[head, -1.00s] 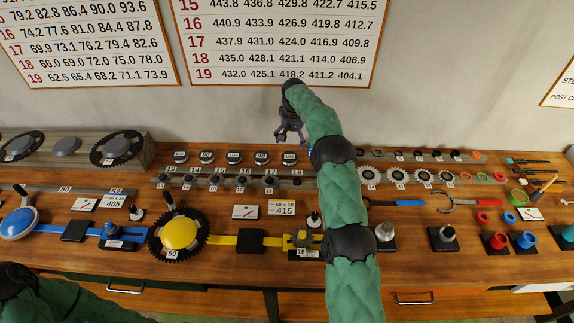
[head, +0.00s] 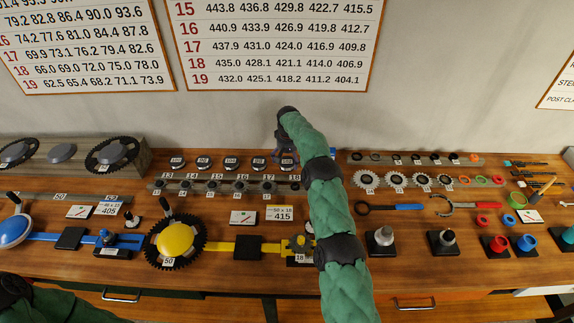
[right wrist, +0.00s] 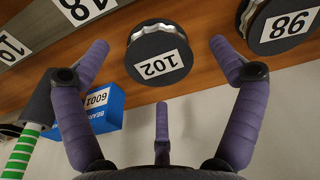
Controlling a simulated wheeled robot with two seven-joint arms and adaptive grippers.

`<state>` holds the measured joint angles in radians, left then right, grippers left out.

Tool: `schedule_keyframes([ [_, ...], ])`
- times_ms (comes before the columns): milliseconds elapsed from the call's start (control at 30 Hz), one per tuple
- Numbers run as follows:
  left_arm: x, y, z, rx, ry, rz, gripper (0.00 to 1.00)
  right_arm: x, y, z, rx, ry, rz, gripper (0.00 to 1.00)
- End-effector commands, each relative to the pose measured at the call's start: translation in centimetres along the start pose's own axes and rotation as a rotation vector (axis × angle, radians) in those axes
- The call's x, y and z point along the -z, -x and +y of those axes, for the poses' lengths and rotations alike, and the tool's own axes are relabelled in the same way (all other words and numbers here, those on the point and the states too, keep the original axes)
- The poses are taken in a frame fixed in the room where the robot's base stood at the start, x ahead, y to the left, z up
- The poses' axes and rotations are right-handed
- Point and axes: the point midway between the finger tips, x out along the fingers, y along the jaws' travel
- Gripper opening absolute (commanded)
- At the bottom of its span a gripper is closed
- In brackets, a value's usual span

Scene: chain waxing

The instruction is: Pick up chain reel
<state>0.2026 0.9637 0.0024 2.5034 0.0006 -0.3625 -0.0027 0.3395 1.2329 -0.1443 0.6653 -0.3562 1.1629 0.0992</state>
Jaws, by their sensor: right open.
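A chain reel labelled 102 (right wrist: 158,58), dark with a metallic edge, lies between the spread fingers of my right gripper (right wrist: 159,47) in the right wrist view. No finger visibly closes on it. In the head view my right gripper (head: 285,148) is open, pointing down just above the rightmost reel (head: 284,163) of a row at the back of the bench. The arm and fingers partly cover that reel. A second reel labelled 98 (right wrist: 287,22) sits beside it. My left gripper is out of view; only part of its arm shows at the lower left.
More reels (head: 231,162) continue left along the row. A rail of small sprockets (head: 213,187) lies in front. A blue bearing box (right wrist: 95,108) and a green-striped cylinder (right wrist: 20,150) are near the gripper. The wall (head: 230,115) rises close behind.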

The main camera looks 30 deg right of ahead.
Motion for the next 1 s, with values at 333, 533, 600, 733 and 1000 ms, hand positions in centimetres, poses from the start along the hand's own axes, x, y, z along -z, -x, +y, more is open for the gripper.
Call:
schedule_keyframes([
  [333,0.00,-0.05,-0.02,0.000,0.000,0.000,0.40,-0.01,-1.39,0.07,0.000,-0.001,0.000,0.93],
  [533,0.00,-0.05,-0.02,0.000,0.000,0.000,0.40,-0.03,-1.39,0.05,0.000,0.000,0.000,0.54],
  [600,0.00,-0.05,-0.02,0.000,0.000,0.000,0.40,-0.03,-1.40,0.05,0.000,0.000,0.000,0.34],
  [733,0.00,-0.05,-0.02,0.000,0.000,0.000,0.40,0.06,-1.25,0.07,0.000,-0.001,0.003,0.15],
  [1000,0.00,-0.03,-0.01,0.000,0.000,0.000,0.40,0.14,-0.81,0.05,0.000,-0.001,0.003,0.15],
])
